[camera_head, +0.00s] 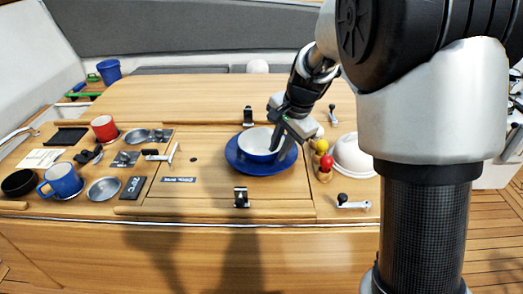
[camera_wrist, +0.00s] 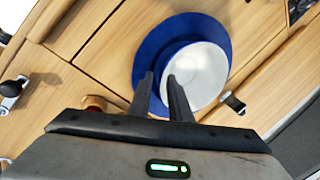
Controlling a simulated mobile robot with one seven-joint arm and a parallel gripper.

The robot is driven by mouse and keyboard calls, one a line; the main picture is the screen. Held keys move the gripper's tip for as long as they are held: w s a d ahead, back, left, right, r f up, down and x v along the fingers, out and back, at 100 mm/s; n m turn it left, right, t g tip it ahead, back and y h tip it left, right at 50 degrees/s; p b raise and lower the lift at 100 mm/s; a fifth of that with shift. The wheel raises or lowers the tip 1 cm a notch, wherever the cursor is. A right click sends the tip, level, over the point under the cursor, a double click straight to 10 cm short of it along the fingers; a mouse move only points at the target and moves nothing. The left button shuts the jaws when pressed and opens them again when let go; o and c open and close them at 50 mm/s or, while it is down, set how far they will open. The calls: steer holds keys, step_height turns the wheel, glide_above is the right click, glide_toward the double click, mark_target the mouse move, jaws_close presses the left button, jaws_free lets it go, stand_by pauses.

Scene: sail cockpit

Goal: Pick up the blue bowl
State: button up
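The blue bowl (camera_head: 257,154) has a white inside and sits on a wide blue plate (camera_head: 240,165) on the wooden table. In the wrist view the white inside of the bowl (camera_wrist: 203,72) shows, with the blue plate (camera_wrist: 150,50) around it. My gripper (camera_head: 281,142) is at the right side of the bowl, pointing down. In the wrist view my gripper (camera_wrist: 161,77) has its two fingers apart. One finger overlaps the white inside and the other lies over the blue beside the rim. I cannot tell whether either finger touches the bowl.
A white dome-shaped thing (camera_head: 352,156) and small red and yellow items (camera_head: 325,161) stand close to the right of the plate. Black cleats (camera_head: 241,197) sit in front and behind. Mugs (camera_head: 62,181), dishes and tools crowd the left side.

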steer(key=shift+x, duration=1)
jaws_close()
steer(key=shift+r, duration=0.15)
